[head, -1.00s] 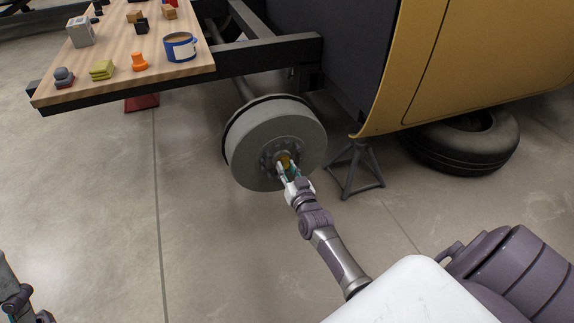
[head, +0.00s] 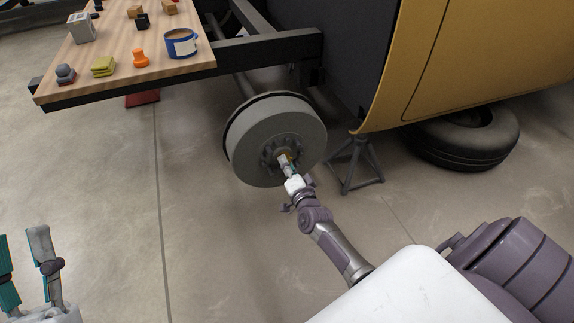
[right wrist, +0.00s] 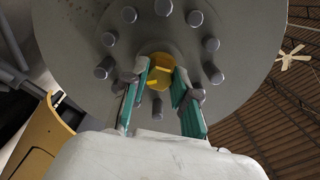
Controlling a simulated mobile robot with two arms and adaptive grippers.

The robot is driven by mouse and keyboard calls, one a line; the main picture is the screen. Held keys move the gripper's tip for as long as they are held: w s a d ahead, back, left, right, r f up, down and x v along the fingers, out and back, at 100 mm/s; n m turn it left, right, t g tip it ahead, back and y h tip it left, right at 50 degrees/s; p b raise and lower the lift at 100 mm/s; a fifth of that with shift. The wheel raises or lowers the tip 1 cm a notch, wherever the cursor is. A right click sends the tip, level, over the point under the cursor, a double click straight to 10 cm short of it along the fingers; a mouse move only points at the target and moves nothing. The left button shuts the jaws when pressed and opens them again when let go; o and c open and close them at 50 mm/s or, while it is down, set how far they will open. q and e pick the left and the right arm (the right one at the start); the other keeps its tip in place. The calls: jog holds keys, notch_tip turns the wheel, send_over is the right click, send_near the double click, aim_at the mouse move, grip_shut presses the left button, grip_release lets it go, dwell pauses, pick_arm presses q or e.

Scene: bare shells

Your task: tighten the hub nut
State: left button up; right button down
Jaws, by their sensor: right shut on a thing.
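The hub nut (right wrist: 161,62) is a gold-yellow piece at the centre of the grey hub and drum (right wrist: 215,20), ringed by several dark studs. In the head view the drum (head: 262,124) hangs on the axle, and only a bit of the nut shows at its centre. My right gripper (right wrist: 161,80) has its teal-padded fingers on either side of the nut and is shut on it. In the head view the right gripper (head: 286,160) reaches the hub centre from below. My left gripper (head: 22,245) is at the lower left, fingers apart and empty, far from the hub.
A wooden bench (head: 120,75) at upper left holds a blue tin (head: 181,44), an orange piece (head: 140,58) and other small items. A jack stand (head: 353,165) stands right of the drum, below the yellow body panel (head: 450,70). A tyre (head: 465,140) lies behind it. The floor at left is clear.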

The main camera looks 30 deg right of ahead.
jog(key=shift+m, duration=0.6)
jog(key=c, duration=0.9)
grip_release()
jog(key=v, duration=1.2)
